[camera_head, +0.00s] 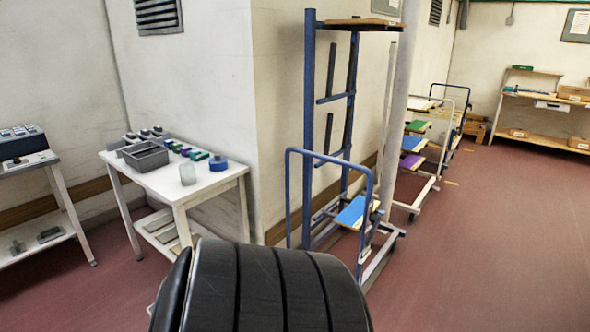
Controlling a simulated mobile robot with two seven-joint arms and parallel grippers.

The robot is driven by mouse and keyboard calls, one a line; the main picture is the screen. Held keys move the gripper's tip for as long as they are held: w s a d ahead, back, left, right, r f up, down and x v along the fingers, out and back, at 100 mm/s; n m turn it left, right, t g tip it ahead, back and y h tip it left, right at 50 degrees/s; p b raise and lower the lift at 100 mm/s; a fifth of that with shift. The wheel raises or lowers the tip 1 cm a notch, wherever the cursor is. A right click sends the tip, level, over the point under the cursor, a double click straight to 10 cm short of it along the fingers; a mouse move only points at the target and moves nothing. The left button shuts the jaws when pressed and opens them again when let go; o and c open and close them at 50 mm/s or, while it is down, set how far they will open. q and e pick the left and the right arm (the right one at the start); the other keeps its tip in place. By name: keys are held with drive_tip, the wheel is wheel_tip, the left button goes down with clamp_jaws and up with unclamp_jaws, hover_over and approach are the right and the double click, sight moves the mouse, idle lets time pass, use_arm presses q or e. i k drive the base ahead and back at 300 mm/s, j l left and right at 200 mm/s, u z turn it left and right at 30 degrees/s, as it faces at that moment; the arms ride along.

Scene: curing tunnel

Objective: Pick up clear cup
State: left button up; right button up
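A small translucent, pale cup-like container (187,174) stands upright on the front part of a white table (207,184) at the left. It looks like the clear cup. Neither gripper shows in the head view, and nothing touches the cup.
A grey bin (145,156) and a blue round item (218,163) stand beside the cup. Blue-framed carts (309,130) and a pole (396,110) stand in the middle. A second table (35,162) is at far left. Red floor (500,230) is clear at right.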

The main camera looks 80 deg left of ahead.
sight(187, 171)
drive_tip(key=u, duration=1.75)
